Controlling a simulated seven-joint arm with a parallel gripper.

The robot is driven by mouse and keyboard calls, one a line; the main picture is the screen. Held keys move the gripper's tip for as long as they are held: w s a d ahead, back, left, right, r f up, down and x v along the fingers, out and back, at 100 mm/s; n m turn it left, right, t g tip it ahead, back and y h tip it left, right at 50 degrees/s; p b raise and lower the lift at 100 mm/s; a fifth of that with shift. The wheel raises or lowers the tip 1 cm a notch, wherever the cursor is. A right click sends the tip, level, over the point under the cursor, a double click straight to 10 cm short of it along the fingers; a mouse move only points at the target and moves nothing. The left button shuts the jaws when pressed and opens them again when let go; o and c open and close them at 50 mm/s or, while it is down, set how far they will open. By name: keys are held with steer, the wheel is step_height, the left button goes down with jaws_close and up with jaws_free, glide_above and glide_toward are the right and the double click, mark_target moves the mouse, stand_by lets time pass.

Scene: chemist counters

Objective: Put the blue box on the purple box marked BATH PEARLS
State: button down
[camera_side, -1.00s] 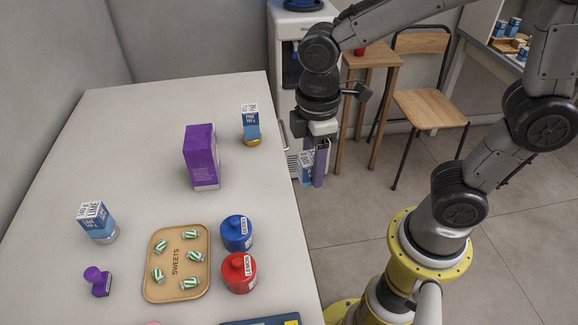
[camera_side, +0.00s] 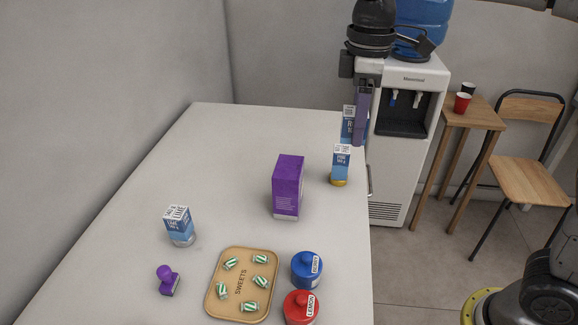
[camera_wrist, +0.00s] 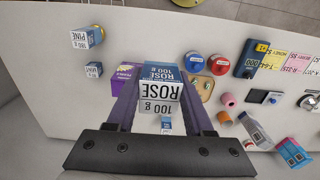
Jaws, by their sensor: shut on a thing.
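My gripper (camera_side: 362,108) is at the far right of the counter in the side view, shut on a blue box (camera_side: 348,127). In the wrist view the blue box (camera_wrist: 160,72), with a white label reading ROSE 100 g, sits between my gripper's fingers (camera_wrist: 162,110). The purple box (camera_side: 288,187) stands upright on the counter, nearer the camera and left of the held box. In the wrist view the purple box (camera_wrist: 122,76) is partly hidden behind the left finger. Its marking is not readable.
A blue-and-white box on a gold base (camera_side: 341,165) stands just below the held box in the side view. Another box on a clear base (camera_side: 178,226), a purple stamp (camera_side: 168,280), a sweets tray (camera_side: 212,300), a blue jar (camera_side: 306,270) and a red jar (camera_side: 301,307) stand nearer.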

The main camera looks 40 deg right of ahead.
steer(key=w+a+f, duration=0.2)
steer(key=w+f, duration=0.3)
steer(key=w, duration=0.5)
glide_above(291, 167)
steer(key=f, duration=0.4)
steer(key=shift+s+d+f, duration=0.1)
steer(key=shift+s+f, duration=0.25)
steer(key=shift+f, duration=0.05)
steer(key=shift+w+f, duration=0.2)
steer(key=shift+f, duration=0.8)
steer(key=shift+w+f, duration=0.2)
steer(key=shift+f, duration=0.75)
steer(key=shift+f, duration=0.15)
steer(key=shift+c, duration=1.4)
jaws_free()
step_height(291, 167, up, 12)
steer(key=shift+r, duration=0.2)
